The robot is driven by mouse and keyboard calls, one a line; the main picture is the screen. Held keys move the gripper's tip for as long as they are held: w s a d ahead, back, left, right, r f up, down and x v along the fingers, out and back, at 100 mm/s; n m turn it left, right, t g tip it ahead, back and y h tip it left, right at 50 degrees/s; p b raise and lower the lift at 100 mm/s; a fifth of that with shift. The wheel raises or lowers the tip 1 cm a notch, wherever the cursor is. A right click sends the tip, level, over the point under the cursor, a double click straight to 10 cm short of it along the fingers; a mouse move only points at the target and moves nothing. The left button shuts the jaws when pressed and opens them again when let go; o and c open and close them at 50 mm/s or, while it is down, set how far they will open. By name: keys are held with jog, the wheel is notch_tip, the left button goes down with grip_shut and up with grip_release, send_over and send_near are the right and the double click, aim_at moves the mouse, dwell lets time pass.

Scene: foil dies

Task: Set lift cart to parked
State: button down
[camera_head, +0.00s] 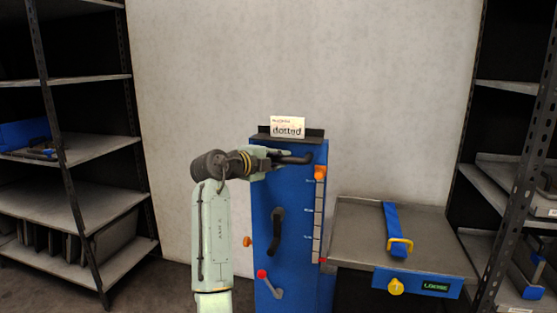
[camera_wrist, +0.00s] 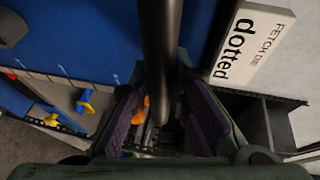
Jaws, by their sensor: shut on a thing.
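The lift cart is a blue upright cabinet (camera_head: 290,200) with a grey platform (camera_head: 350,235) on its right side. My gripper (camera_head: 284,157) reaches in from the left at the cabinet's top and is shut on a black bar handle (camera_head: 300,159). In the wrist view the dark bar (camera_wrist: 157,45) runs down between the purple finger pads of my gripper (camera_wrist: 163,115). A black crank (camera_head: 275,232) hangs on the cabinet front. Below it is a lever with a red knob (camera_head: 262,274). An orange pointer (camera_head: 320,172) sits near the top of a marked scale (camera_head: 318,215).
The platform bears a blue strap (camera_head: 393,222) with a yellow handle (camera_head: 400,246). Its front has a yellow knob (camera_head: 396,287) and a display (camera_head: 436,287) seeming to read LOOSE. A card (camera_head: 287,127) reads "dotted". Shelves stand left (camera_head: 80,150) and right (camera_head: 510,88).

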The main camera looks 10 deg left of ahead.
jog(key=shift+w+r, duration=0.15)
jog(key=c, duration=1.5)
grip_release()
jog(key=shift+w, duration=0.1)
jog(key=v, duration=1.2)
